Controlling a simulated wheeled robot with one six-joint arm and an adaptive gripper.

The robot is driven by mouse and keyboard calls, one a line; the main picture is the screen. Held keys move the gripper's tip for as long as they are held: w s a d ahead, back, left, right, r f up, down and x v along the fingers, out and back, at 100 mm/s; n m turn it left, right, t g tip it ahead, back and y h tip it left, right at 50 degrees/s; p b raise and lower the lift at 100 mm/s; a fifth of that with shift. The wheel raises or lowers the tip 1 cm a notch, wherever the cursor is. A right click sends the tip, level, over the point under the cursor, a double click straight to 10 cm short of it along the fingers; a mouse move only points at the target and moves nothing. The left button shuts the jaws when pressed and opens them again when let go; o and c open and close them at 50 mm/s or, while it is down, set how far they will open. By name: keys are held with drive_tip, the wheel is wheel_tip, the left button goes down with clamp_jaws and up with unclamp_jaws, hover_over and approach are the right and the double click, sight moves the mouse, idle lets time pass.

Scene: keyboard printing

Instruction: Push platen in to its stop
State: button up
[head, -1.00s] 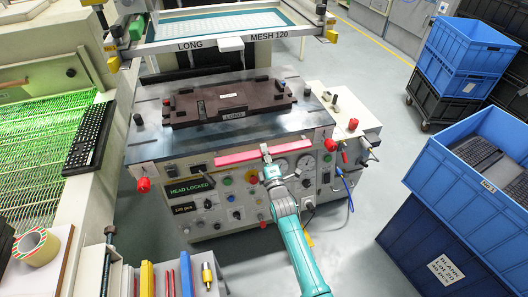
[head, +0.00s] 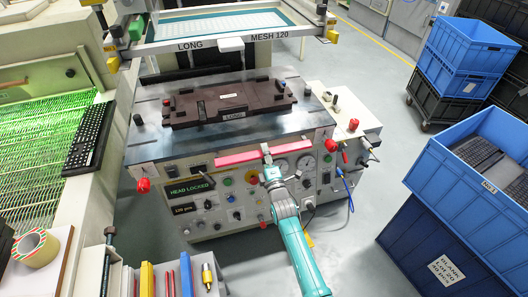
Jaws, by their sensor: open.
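The platen is a dark slab (head: 160,147) on the front of the printing machine. It carries a brown fixture (head: 190,108) labelled LONG. A red bar handle (head: 237,156) runs along the platen's front edge. My gripper (head: 265,150) is at the right part of this bar, in front of it. It looks to be touching or very close to the bar; I cannot tell which. The fingertips are small here and their gap is hard to see. The platen's rear edge lies under the raised screen frame (head: 215,43) marked LONG, MESH 120.
A panel reads HEAD LOCKED (head: 190,188). Blue crates (head: 485,150) stand at right. The floor between machine and crates is clear.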

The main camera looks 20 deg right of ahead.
drive_tip(key=v, duration=1.1)
drive_tip(key=shift+s, duration=0.15)
drive_tip(key=s+f+m+g, duration=0.15)
drive_tip(key=s+m, duration=0.35)
drive_tip(key=s, duration=1)
drive_tip(key=s+f+m+g, duration=0.1)
drive_tip(key=s+f+m, duration=0.25)
drive_tip(key=s, duration=1.15)
drive_tip(key=s+r+m+g, duration=0.1)
drive_tip(key=s+r+m, duration=0.3)
drive_tip(key=s, duration=0.6)
drive_tip(key=s+r+m+g, duration=0.2)
drive_tip(key=s+r+m, duration=0.3)
drive_tip(key=s+r, duration=0.4)
drive_tip(key=shift+s, duration=0.45)
drive_tip(key=shift+a+m, duration=0.1)
drive_tip(key=shift+m, duration=0.15)
